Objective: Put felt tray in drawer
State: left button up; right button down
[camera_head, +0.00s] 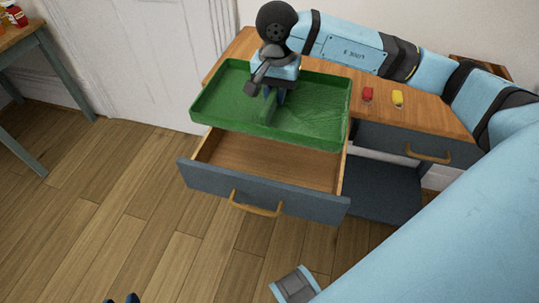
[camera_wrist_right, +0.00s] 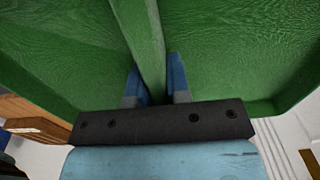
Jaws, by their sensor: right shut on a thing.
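The green felt tray (camera_head: 230,98) is a shallow box with raised walls and a central divider. It hangs over the tabletop and the back part of the open drawer (camera_head: 264,203). My right gripper (camera_head: 273,96) is shut on the tray's divider from above. In the right wrist view the blue fingers (camera_wrist_right: 158,85) sit on either side of the divider of the tray (camera_wrist_right: 230,40). The drawer's visible inside is bare wood; its back is hidden under the tray. The tips of my left gripper (camera_head: 122,299) barely show at the bottom edge; their opening is unclear.
The wooden tabletop (camera_head: 435,115) holds a small red item (camera_head: 367,94) and a small yellow item (camera_head: 398,97) to the right of the tray. A closed drawer (camera_head: 420,146) and an open shelf are at right. Another table (camera_head: 22,38) stands far left. The floor in front is clear.

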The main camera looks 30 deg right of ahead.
jog(key=shift+s+a+f, duration=0.1)
jog(key=shift+s+a, duration=0.05)
jog(key=shift+s+f, duration=0.1)
jog(key=shift+f, duration=0.1)
notch_tip(320, 180, down, 10)
jog(key=b, duration=0.2)
send_over(274, 160)
notch_tip(274, 160, down, 5)
jog(key=shift+r+b, duration=0.1)
jog(key=shift+b, duration=0.3)
jog(key=shift+f, duration=0.55)
notch_tip(274, 160, down, 4)
jog(key=shift+r+b, duration=0.1)
jog(key=shift+b, duration=0.4)
pick_arm(q)
jog(key=r+t, duration=0.1)
jog(key=w+d+r+t+h, duration=0.1)
jog(key=r, duration=0.1)
jog(key=w+d+r, duration=0.1)
jog(key=shift+w+d+r+t+h, duration=0.15)
jog(key=shift+r+t+h, duration=0.25)
